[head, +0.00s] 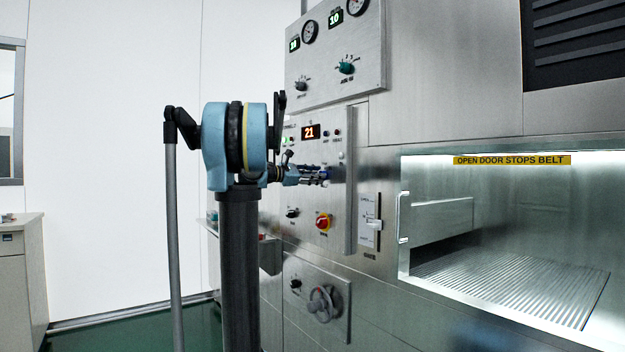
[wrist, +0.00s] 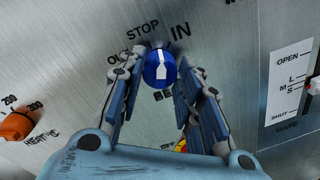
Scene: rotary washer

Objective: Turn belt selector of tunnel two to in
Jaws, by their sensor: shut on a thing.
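The belt selector (wrist: 160,72) is a round blue knob with a white pointer, on a steel panel in the wrist view. OUT, partly covered, STOP and IN are printed around it. The pointer aims straight up in the picture, between STOP and IN. My gripper (wrist: 158,78) is shut on the knob, one finger on each side. In the head view my gripper (head: 318,176) is at the control panel, below the display reading 21, and mostly hides the knob. The tunnel number cannot be read in either view.
A red and yellow button (head: 323,222) and a black knob (head: 292,213) sit below my gripper. A slider (head: 369,225) is to the right, marked OPEN to SHUT. An orange heat knob (wrist: 15,126) is left. A handwheel (head: 323,303) is lower.

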